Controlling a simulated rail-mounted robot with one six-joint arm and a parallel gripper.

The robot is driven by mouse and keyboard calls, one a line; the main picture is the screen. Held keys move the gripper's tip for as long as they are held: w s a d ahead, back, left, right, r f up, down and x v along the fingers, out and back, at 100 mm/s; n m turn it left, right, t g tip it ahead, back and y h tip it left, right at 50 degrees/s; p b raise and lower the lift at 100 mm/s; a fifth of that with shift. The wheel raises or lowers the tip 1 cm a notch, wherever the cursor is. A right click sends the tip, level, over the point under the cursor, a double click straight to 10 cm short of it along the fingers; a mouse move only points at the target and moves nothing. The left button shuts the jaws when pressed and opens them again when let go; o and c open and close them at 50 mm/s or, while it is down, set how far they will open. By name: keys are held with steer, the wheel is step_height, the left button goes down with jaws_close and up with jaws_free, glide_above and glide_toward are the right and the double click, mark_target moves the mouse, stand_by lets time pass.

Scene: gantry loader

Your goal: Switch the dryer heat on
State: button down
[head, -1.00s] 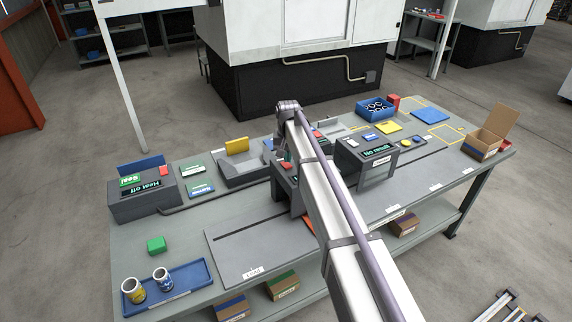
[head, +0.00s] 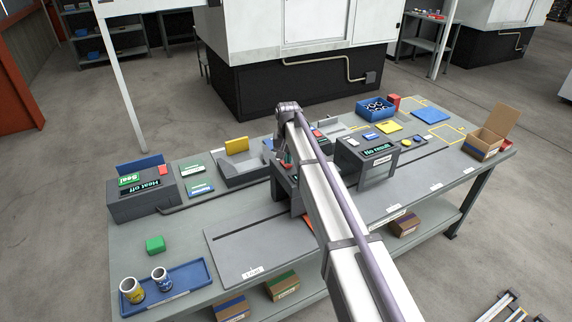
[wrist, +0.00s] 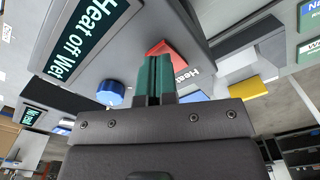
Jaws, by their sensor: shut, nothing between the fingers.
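The dryer (head: 284,196) is a dark grey box in the middle of the bench in the head view, partly hidden by my arm. The wrist view shows its display (wrist: 92,30), reading "Heat off" and "Wet". A red switch (wrist: 159,47) sits beside a "Heat" label. A blue round button (wrist: 111,92) lies to its left. My gripper (wrist: 155,58) is shut and empty, its teal fingertips right at the red switch and overlapping it. I cannot tell whether they touch it. In the head view my gripper is over the dryer, mostly hidden.
A similar box (head: 143,207) with a "Heat off" display stands at the left end. A tester box (head: 367,170) reading "No result" stands close right of the dryer. A blue tray (head: 190,276) with two mugs and a green block (head: 155,244) are at front left.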

steer(key=shift+f+b, duration=0.7)
steer(key=shift+r, duration=0.1)
step_height(320, 180, up, 7)
steer(key=p, duration=0.7)
steer(key=shift+s, duration=0.25)
steer(key=s+d+f+b, duration=0.1)
steer(key=s+d, duration=0.2)
steer(key=s, duration=0.8)
steer(key=s+d+f+n+b, duration=0.1)
steer(key=s+d+f+b, duration=0.1)
steer(key=s, duration=1)
steer(key=s+d+f+b, duration=0.2)
steer(key=s+d, duration=0.2)
steer(key=s, duration=0.8)
steer(key=shift+f+n, duration=0.2)
steer(key=shift+n, duration=0.1)
